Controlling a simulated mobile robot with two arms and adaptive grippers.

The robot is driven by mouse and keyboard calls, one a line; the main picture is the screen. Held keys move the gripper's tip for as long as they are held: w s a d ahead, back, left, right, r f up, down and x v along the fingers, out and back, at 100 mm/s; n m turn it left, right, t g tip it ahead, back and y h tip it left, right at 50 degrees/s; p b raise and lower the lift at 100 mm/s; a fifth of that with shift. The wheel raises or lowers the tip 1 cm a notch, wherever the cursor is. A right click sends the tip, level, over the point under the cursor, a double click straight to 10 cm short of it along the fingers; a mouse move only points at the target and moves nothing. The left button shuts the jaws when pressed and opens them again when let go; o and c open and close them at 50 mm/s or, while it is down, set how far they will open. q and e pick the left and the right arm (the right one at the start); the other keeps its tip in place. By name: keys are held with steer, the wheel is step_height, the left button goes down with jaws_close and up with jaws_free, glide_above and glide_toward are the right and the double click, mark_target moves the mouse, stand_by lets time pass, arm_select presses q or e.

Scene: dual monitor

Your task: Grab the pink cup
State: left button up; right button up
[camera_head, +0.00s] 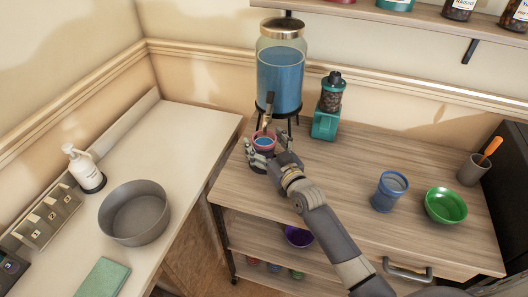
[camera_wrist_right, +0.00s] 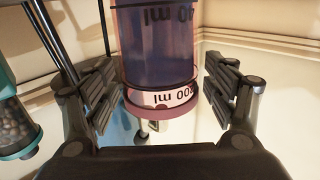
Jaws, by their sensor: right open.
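The pink cup (camera_head: 264,135) stands under the tap of the blue-filled dispenser (camera_head: 280,82), with blue inside its pink rim. My right gripper (camera_head: 266,149) is open, with its fingers on either side of the cup. In the right wrist view the cup (camera_wrist_right: 158,60), with a pink rim and printed ml marks, appears upside down between the spread fingers of the right gripper (camera_wrist_right: 160,88). Visible gaps separate both fingers from the cup there. The gripper and wrist hide the cup's lower part in the head view. My left gripper is not in view.
A teal grinder (camera_head: 326,122) stands right of the dispenser. A blue cup (camera_head: 389,191), a green bowl (camera_head: 446,206) and a grey cup (camera_head: 472,170) stand farther right on the wooden counter (camera_head: 340,165). A grey pan (camera_head: 135,213) sits on the white counter at left.

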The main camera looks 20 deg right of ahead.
steer(key=shift+w, duration=0.1)
steer(key=c, duration=1.2)
steer(key=shift+r, duration=0.1)
steer(key=shift+c, duration=0.9)
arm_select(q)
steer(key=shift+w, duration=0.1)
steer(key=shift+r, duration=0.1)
arm_select(e)
steer(key=shift+w, duration=0.1)
